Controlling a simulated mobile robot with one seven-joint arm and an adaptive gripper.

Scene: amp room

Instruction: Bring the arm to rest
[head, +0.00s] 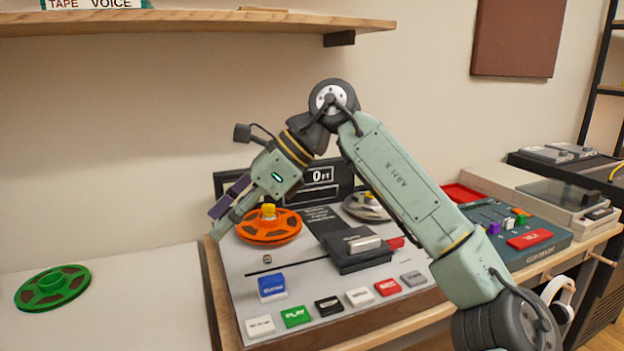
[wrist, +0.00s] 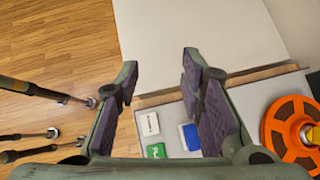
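My gripper (head: 226,211) is raised in front of the left part of the tape machine (head: 300,285), pointing down and to the left. In the wrist view my gripper (wrist: 158,95) has its two dark-padded fingers wide apart, with nothing between them but the view of the machine and table below. My arm bends at an elbow above the machine and comes down to the lower right. An orange reel (head: 268,226) sits on the machine just right of the gripper. It also shows at the right of the wrist view (wrist: 290,125).
A wooden shelf (head: 200,22) hangs above left. A green reel (head: 52,289) lies on the white table (head: 130,290). A grey reel (head: 365,207), a blue button (head: 271,284) and several other buttons are on the machine. A mixer (head: 510,235) stands right. The table beside the green reel is clear.

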